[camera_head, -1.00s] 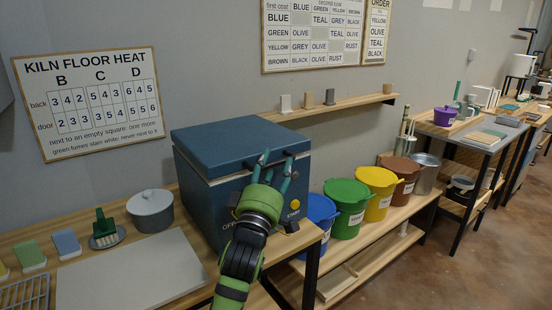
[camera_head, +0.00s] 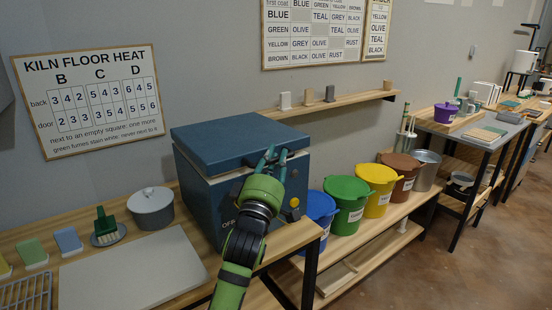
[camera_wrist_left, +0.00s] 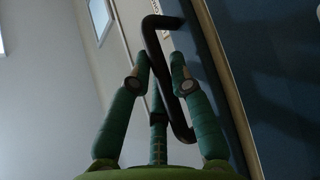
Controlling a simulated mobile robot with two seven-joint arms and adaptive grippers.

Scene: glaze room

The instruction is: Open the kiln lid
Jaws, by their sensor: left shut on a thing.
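The kiln (camera_head: 213,200) is a dark blue box on the wooden bench. Its flat blue lid (camera_head: 225,142) lies over the top and looks closed or nearly so, with a pale strip under its edge. My left gripper (camera_head: 275,154) is at the front of the lid. In the left wrist view its green fingers (camera_wrist_left: 160,64) are closed around the dark bar of the lid handle (camera_wrist_left: 156,40), with the lid's blue front close on the right. The gripper hides most of the handle in the head view. My right gripper is not in view.
A yellow button (camera_head: 294,202) is on the kiln front. A grey lidded pot (camera_head: 151,211) and a pale board (camera_head: 130,268) are at the left. Coloured buckets, such as the blue one (camera_head: 318,210), stand at the right. A narrow wall shelf (camera_head: 350,101) is behind the kiln.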

